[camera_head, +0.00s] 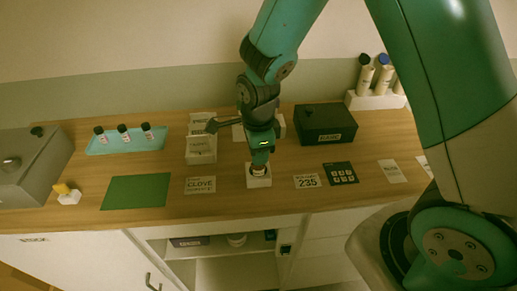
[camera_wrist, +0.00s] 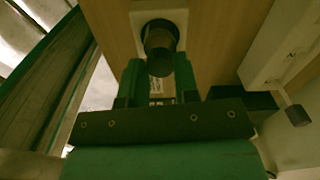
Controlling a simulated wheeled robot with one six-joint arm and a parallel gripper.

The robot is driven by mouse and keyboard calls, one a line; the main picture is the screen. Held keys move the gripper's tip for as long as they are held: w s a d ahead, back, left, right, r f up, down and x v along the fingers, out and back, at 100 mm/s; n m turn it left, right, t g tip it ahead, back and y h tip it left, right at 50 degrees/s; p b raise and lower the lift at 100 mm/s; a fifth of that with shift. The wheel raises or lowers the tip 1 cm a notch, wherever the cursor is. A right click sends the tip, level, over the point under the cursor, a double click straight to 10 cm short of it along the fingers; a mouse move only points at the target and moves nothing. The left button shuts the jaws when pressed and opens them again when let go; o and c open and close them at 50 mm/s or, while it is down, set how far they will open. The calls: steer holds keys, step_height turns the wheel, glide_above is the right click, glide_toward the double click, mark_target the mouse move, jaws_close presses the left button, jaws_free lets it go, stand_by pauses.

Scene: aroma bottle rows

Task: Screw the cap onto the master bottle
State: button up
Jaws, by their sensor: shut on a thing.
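My gripper (camera_head: 260,154) points down over a small white block (camera_head: 258,182) near the middle of the counter. It is shut on a dark round cap (camera_wrist: 161,38), which shows at the fingertips in the wrist view. The master bottle (camera_head: 258,170) shows only as a small sliver between the fingertips and the block; the gripper hides the rest. In the wrist view the cap lies over the white block (camera_wrist: 175,18). I cannot tell whether cap and bottle neck are engaged.
A teal tray (camera_head: 105,149) with three dark-capped bottles and a green mat (camera_head: 137,192) lie left. A card reading CLOVE (camera_head: 200,185) and one reading 235 (camera_head: 307,181) flank the block. A black box (camera_head: 325,124) and a white bottle rack (camera_head: 375,101) stand behind right.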

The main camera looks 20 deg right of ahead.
steer(key=m, duration=0.8)
steer(key=shift+m+p, duration=0.35)
steer(key=shift+m, duration=0.05)
steer(key=o, duration=0.8)
steer(key=n, duration=0.9)
steer(key=shift+p, duration=0.4)
steer(key=n, duration=0.5)
steer(key=shift+n, duration=0.3)
steer(key=n, duration=0.3)
steer(key=shift+n, duration=0.4)
